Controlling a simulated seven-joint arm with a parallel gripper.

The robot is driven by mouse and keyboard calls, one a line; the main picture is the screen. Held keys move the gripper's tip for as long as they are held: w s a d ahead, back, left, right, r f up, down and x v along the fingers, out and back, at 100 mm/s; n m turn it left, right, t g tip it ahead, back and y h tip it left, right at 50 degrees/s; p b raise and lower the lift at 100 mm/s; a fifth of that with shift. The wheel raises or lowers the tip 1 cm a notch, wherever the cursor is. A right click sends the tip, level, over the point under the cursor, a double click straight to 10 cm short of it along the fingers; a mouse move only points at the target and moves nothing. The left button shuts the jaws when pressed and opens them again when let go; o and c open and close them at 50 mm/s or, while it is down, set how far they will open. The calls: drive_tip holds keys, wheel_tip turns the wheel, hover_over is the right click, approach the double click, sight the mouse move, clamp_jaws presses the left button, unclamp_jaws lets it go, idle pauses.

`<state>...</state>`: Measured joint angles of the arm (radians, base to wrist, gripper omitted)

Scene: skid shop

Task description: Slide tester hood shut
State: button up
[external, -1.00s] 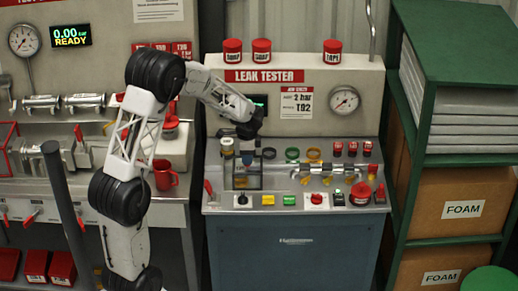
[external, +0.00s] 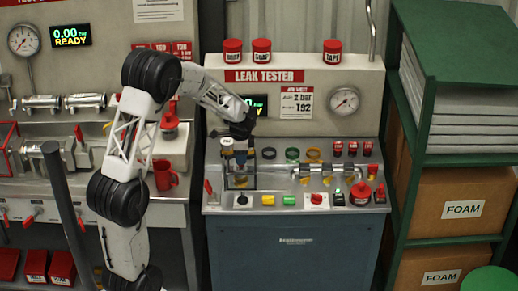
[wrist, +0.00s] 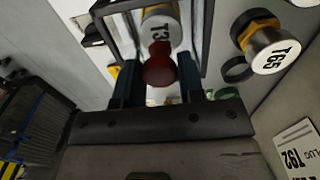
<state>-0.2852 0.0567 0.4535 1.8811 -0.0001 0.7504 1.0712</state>
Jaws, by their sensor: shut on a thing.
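The tester hood is a dark-framed, see-through box (external: 240,182) at the left end of the leak tester's top. In the wrist view its dark frame (wrist: 204,40) shows at the top. A red knob (wrist: 159,70) lies between the two dark fingers of my gripper (wrist: 159,82). My gripper (external: 240,160) is shut on this knob at the hood, low over the tester. A white-capped part (wrist: 162,30) with a yellow band and partly hidden lettering shows beyond the knob, within the frame's outline. The fingertips' exact contact is hard to see.
The leak tester (external: 290,250) has a row of switches and buttons along its front. Several rings and a metal fixture (external: 335,170) stand right of the hood.

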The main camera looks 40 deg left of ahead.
drive_tip(key=shift+s+a, duration=0.3)
drive_tip(key=o, duration=0.8)
drive_tip(key=shift+c, duration=0.2)
drive_tip(key=shift+r, duration=0.1)
drive_tip(key=shift+r, duration=3.65)
